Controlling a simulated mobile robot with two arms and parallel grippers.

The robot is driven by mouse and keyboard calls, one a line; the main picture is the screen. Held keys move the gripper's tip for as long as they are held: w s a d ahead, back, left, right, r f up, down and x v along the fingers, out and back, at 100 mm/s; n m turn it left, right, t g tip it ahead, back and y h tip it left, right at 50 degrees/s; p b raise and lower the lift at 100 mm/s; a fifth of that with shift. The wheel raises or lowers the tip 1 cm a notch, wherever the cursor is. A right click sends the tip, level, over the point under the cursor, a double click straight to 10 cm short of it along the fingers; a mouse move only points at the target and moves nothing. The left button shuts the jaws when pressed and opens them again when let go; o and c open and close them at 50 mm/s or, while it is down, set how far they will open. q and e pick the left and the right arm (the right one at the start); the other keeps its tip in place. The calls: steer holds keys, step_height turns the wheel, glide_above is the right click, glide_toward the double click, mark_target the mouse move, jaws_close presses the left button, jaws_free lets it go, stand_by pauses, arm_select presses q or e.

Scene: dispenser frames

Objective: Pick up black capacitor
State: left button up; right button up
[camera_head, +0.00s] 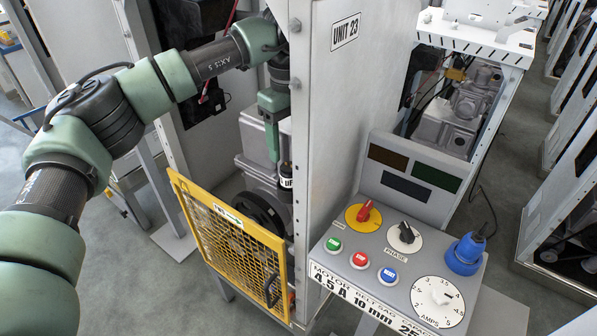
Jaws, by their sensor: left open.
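The black capacitor (286,188) is a small dark cylinder with a white label band. It stands upright inside the open cabinet, beside the cabinet's edge wall, on or next to the grey motor housing (258,150). My left gripper (274,150) reaches into the cabinet and points down. Its visible green finger is just above and left of the capacitor; whether it touches cannot be told. The gripper is open, and its other finger is hidden or hard to make out. My right gripper is not in view.
A yellow mesh guard door (232,250) hangs open in front of a black pulley (262,212). The UNIT 23 cabinet wall (345,110) stands close right of the gripper. A control panel (345,245) with knobs, buttons and a blue plug (465,255) juts out at right.

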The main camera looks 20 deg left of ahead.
mark_target(289, 163)
arm_select(q)
steer(key=s+f+p, duration=0.2)
steer(key=f, duration=0.1)
steer(key=shift+f+p, duration=0.25)
steer(key=shift+p, duration=0.1)
steer(key=shift+w+d+f+p, duration=0.1)
steer(key=shift+f+p, duration=0.1)
steer(key=shift+f, duration=0.45)
steer(key=shift+w+d+f+p, duration=0.1)
steer(key=shift+f+p, duration=0.05)
steer(key=shift+f, duration=0.75)
steer(key=c, duration=1.3)
jaws_close()
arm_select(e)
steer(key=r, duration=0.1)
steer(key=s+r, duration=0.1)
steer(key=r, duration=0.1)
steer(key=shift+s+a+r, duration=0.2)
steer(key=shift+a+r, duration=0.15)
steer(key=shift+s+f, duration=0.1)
